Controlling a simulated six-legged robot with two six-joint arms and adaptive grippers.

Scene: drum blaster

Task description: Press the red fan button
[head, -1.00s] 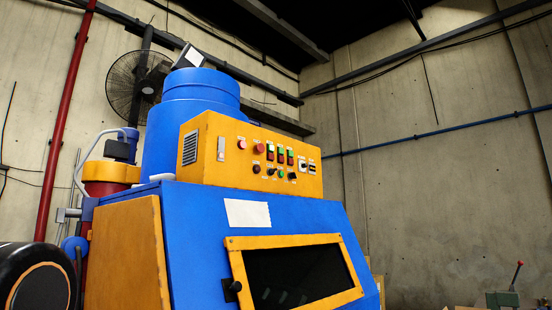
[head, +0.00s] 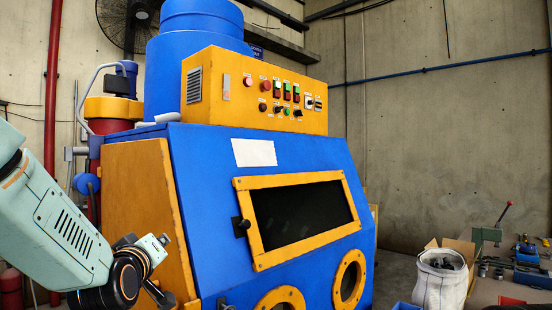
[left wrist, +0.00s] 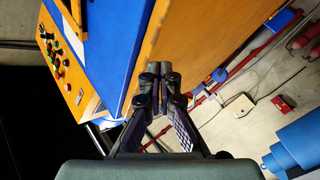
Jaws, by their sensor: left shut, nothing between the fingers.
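A yellow control panel (head: 254,92) sits on top of the blue blasting cabinet in the head view. It carries two round red buttons, left (head: 248,80) and right (head: 265,85), a darker red one (head: 262,107) below, and several green-and-red switches (head: 286,91). The labels are too small to read, so I cannot tell which is the fan button. My left gripper (head: 162,294) is low beside the cabinet's left side, well below the panel. In the left wrist view the gripper (left wrist: 160,68) is shut and empty, with the panel (left wrist: 80,88) off to the left. My right gripper is out of view.
The blue cabinet (head: 220,180) with its yellow-framed window (head: 254,250) fills the middle. Its yellow side wall (head: 140,190) stands close to my left gripper. A white bucket (head: 440,285) and a cluttered bench stand at right. A wall fan (head: 112,15) hangs behind.

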